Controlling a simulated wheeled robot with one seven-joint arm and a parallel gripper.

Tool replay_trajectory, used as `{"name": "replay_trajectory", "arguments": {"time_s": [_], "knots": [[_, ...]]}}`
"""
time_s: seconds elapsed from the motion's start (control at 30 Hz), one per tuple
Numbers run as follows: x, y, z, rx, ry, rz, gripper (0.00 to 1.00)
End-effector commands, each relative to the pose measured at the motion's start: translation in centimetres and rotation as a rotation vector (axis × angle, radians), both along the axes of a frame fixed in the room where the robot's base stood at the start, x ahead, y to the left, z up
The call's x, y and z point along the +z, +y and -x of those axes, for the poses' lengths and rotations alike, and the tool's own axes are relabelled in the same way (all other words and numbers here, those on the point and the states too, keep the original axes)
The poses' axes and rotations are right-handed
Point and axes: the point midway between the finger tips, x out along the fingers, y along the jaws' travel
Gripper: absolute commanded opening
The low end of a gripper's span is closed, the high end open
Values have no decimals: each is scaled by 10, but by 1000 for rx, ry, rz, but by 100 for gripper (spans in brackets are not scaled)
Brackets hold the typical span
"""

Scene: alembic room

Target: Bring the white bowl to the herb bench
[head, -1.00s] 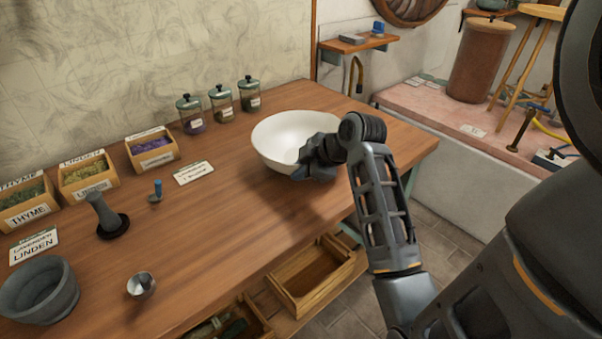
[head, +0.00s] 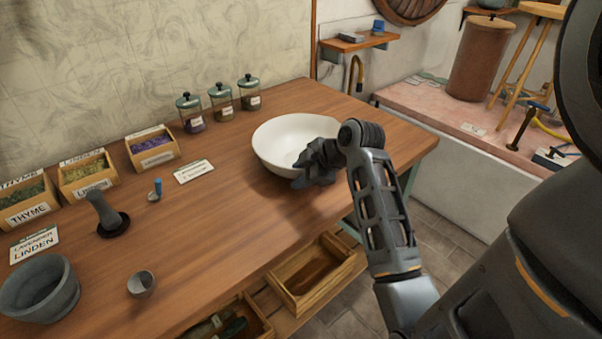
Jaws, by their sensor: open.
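The white bowl (head: 280,138) sits upright on the wooden bench (head: 225,225), towards its right end. The bench also holds boxes labelled with herb names. My gripper (head: 308,172) is at the bowl's near right side, by the rim, and is open. It hides part of the bowl's near side. I cannot tell whether the fingers touch the bowl.
Glass jars (head: 220,102) stand behind the bowl, and herb boxes (head: 88,175) line the back left. A pestle (head: 107,215), a grey mortar (head: 40,288) and a small metal cup (head: 141,284) stand at left. An open wooden drawer (head: 312,275) is below the front edge.

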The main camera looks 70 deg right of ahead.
Motion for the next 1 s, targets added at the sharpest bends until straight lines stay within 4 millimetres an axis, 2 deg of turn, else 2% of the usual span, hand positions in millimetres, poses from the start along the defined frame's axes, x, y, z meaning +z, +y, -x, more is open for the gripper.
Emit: {"name": "replay_trajectory", "arguments": {"time_s": [0.13, 0.27, 0.7, 1.0], "knots": [[4, 0, 2, -1, -1, 1, 41], [17, 4, 13, -1, -2, 2, 41], [79, 21, 65, -1, -1, 3, 41], [91, 25, 76, 0, -1, 0, 41]]}}
